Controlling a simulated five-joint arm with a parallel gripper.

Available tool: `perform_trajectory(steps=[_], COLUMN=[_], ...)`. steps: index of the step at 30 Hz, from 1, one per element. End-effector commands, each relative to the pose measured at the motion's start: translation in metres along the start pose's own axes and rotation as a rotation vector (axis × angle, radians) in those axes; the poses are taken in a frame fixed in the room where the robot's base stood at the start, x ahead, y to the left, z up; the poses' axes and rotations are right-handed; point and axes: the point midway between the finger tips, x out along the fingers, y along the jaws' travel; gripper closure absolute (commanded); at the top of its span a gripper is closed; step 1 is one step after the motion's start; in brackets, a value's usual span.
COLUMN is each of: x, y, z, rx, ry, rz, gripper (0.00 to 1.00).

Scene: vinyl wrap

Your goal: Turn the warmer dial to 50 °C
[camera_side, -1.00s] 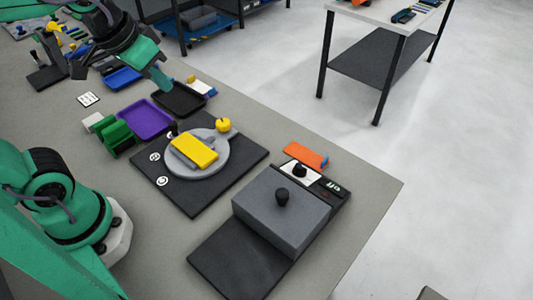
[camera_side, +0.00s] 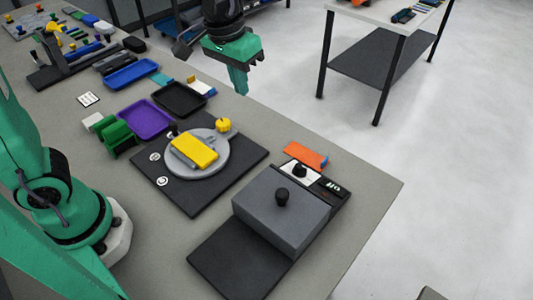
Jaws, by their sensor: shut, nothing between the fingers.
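The warmer is a dark grey box (camera_side: 265,225) with a black knob (camera_side: 282,195) on its lid, at the lower middle of the side view. Behind the box, its control strip carries a small black dial (camera_side: 299,170) on a white plate. Beside the dial is a display (camera_side: 332,186) with green characters too small to read for sure. The dial's pointer setting cannot be made out. My gripper (camera_side: 241,91) is shut and empty, with its green fingers pointing down. It is raised near the table's far edge, up and left of the dial and well apart from it.
An orange block (camera_side: 304,154) lies just behind the dial. Left of the warmer, a dark board holds a round grey plate (camera_side: 222,165) with a yellow block (camera_side: 194,151). Purple (camera_side: 146,119), black (camera_side: 180,97) and blue (camera_side: 131,73) trays lie further back. The table right of the warmer is clear.

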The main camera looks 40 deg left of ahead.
Motion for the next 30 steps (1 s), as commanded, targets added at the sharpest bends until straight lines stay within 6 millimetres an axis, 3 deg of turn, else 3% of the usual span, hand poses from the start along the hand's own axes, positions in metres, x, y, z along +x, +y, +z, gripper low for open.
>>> perform_trajectory(steps=[15,30], x=[0.061,0.123], y=[0.068,0.124], z=[-0.034,-0.042], rx=[0.004,0.003], ry=[-0.13,-0.222], rz=[-0.036,-0.084], gripper=[1.0,1.0])
